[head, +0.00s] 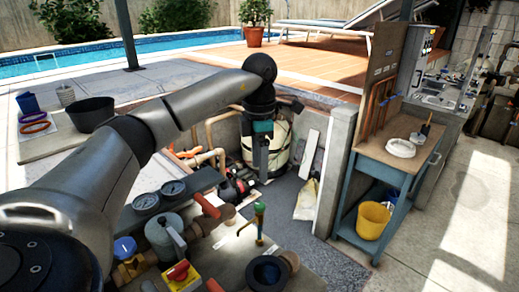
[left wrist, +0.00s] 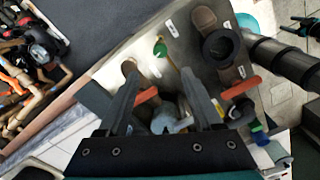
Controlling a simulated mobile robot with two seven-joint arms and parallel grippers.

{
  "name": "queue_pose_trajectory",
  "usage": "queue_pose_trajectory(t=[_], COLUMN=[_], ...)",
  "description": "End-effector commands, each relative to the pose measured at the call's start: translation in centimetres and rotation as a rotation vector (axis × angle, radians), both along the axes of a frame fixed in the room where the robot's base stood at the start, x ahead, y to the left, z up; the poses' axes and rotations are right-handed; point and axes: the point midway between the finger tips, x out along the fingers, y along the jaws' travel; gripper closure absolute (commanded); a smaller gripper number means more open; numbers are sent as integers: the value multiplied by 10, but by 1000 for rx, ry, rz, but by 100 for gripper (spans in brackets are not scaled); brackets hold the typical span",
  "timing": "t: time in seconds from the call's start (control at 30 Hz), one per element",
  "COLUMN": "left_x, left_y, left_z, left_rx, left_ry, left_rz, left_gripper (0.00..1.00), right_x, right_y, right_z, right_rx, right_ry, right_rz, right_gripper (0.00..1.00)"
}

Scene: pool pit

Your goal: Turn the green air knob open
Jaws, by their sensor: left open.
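The green air knob (head: 259,208) sits on top of a thin upright yellow-brass stem on the panel in the head view. It also shows in the left wrist view (left wrist: 160,48), beyond the fingertips. My left gripper (head: 264,166) points down above the knob and is apart from it. In the left wrist view its two dark fingers (left wrist: 160,76) are spread with nothing held between them. The gap lies over the panel, with a grey valve and a red handle visible behind it.
Beside the knob are red-handled valves (head: 207,205), two gauges (head: 160,193), a blue knob (head: 125,246), a red knob on a yellow base (head: 179,271) and a black ring (head: 267,272). A blue workbench (head: 398,163) with a yellow bucket (head: 373,220) stands right.

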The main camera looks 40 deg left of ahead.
Motion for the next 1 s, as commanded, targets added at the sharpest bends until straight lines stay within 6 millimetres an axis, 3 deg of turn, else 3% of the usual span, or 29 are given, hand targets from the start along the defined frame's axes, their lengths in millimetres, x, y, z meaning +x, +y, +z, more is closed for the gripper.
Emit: queue_pose_trajectory(t=[0.1,0.3,1.0], left_x=[1,0,0], left_y=[-1,0,0], left_z=[23,39,41], left_rx=[-2,-1,-1], left_ry=[-2,0,1], left_rz=[0,0,0], left_gripper=[33,33,33], right_x=[0,0,2], right_y=[0,0,2], right_z=[1,2,1], right_rx=[0,0,2], right_ry=[0,0,-3], right_rz=[0,0,-1], right_gripper=[34,34,34])
